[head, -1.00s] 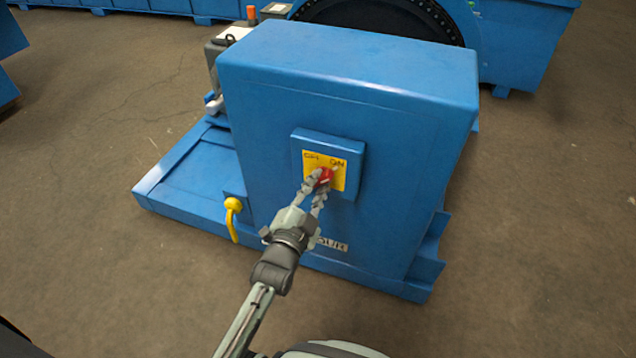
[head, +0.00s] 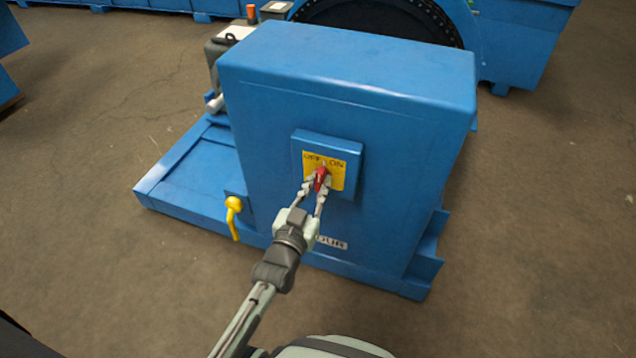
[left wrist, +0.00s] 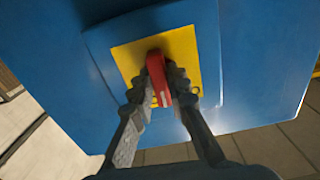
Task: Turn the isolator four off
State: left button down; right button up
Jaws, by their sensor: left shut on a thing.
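The isolator is a red handle (head: 321,178) on a yellow plate (head: 338,178) marked OFF at left and ON at right. The plate sits on a raised box on the front of a blue cabinet (head: 270,130). A label low on the cabinet, partly hidden by my arm, ends in "OUR". My left gripper (head: 314,186) is shut on the red handle, one finger on each side. In the left wrist view the red handle (left wrist: 157,76) stands between the fingers against the yellow plate (left wrist: 185,50). In the head view the handle looks near upright, its top between the words. My right gripper is not in view.
A yellow lever (head: 233,214) sticks out at the cabinet's lower left, left of my arm. A blue base (head: 185,185) extends along the floor at left. A large dark wheel (head: 385,18) stands behind. The floor at right is clear.

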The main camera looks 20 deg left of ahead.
pick_arm(q)
jog(key=n, duration=0.4)
jog(key=shift+n, duration=2.8)
jog(key=c, duration=1.5)
grip_release()
